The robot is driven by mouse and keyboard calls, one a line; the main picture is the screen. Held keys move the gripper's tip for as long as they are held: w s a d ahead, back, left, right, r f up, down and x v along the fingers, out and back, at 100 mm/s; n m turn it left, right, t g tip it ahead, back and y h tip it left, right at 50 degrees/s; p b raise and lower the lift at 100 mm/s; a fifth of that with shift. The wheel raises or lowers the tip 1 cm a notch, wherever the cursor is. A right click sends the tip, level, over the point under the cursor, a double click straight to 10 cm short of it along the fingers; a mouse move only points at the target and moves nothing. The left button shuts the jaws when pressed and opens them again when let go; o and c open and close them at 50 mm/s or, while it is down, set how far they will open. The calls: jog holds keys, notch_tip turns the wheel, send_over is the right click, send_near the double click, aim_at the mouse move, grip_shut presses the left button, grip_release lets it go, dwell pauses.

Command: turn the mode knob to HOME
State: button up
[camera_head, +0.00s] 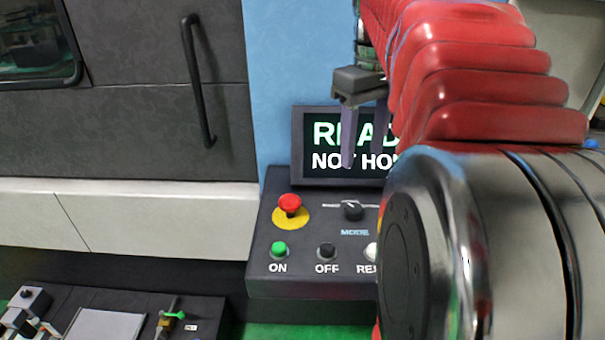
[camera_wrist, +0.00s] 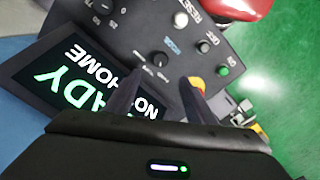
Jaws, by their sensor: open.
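The mode knob (camera_head: 353,211) is a small black dial on the dark control panel (camera_head: 330,285), above the word MODE. It also shows in the wrist view (camera_wrist: 160,60), just beyond and between the fingertips. The labels around it are too small to read, and I cannot tell which one it points to. My gripper (camera_head: 363,157) is open and empty; its two fingers hang above the knob in the head view, in front of the screen. The wrist view shows the fingers (camera_wrist: 161,80) apart, with nothing between them. The screen (camera_wrist: 70,80) reads READY, NOT HOME.
A red emergency button (camera_head: 290,204) on a yellow disc sits left of the knob. Below are a green ON button (camera_head: 280,248), a black OFF button (camera_head: 327,249) and a white reset button (camera_head: 372,250). A numbered dial (camera_wrist: 100,8) is nearby. A door handle (camera_head: 197,80) stands left.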

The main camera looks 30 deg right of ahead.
aim_at(353, 207)
jog(key=shift+f, duration=0.15)
notch_tip(353, 207, down, 14)
jog(key=shift+r, duration=0.2)
dwell(0.5)
jog(key=shift+w+a, duration=0.1)
jog(key=c, duration=1.1)
